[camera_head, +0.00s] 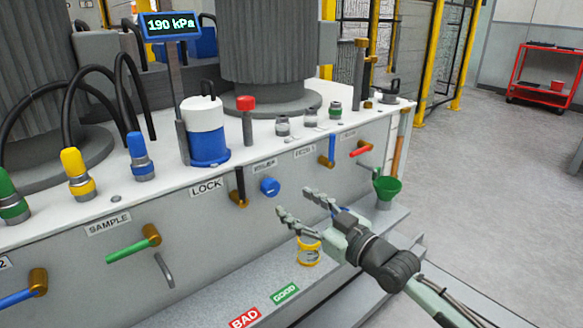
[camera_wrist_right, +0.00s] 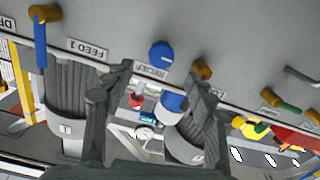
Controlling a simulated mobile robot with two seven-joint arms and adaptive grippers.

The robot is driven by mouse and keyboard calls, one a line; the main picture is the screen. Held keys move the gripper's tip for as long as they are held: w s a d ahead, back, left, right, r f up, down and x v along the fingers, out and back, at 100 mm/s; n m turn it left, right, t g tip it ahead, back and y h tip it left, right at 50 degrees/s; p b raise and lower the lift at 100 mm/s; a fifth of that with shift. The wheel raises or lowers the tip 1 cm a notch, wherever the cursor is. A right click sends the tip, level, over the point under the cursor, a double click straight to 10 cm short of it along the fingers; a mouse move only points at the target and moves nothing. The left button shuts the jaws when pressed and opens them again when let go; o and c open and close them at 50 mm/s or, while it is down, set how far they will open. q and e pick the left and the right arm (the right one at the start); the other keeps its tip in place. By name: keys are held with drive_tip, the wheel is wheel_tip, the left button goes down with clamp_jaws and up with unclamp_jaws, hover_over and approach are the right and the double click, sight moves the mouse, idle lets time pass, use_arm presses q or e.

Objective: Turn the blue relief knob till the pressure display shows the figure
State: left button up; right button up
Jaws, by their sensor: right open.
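The blue relief knob (camera_head: 269,187) sits on the grey front panel, to the right of the LOCK label. It also shows in the right wrist view (camera_wrist_right: 161,54), beside the RELIEF label, between and beyond my fingertips. The pressure display (camera_head: 170,24) stands on a post at the upper left and reads 190 kPa. My right gripper (camera_head: 298,203) is open and empty, with its fingers pointing toward the panel, to the right of the knob in the head view. In the right wrist view (camera_wrist_right: 160,76) its two fingers are spread apart, with the knob clear of them.
A black-handled lever (camera_head: 239,187) is close left of the knob. Blue (camera_head: 331,149) and red (camera_head: 362,150) handles and a green funnel (camera_head: 387,188) are to the right.

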sight(274, 189)
drive_tip(key=x, duration=0.6)
drive_tip(key=shift+w+a, duration=0.2)
drive_tip(key=shift+a, duration=0.15)
drive_tip(key=shift+w+a, duration=0.25)
drive_tip(key=shift+w, duration=0.1)
use_arm(q)
drive_tip(key=shift+w+d+r+t, duration=0.35)
drive_tip(key=shift+w+d+t, duration=0.15)
drive_tip(key=shift+w+d, duration=0.15)
use_arm(e)
drive_tip(key=shift+c, duration=0.2)
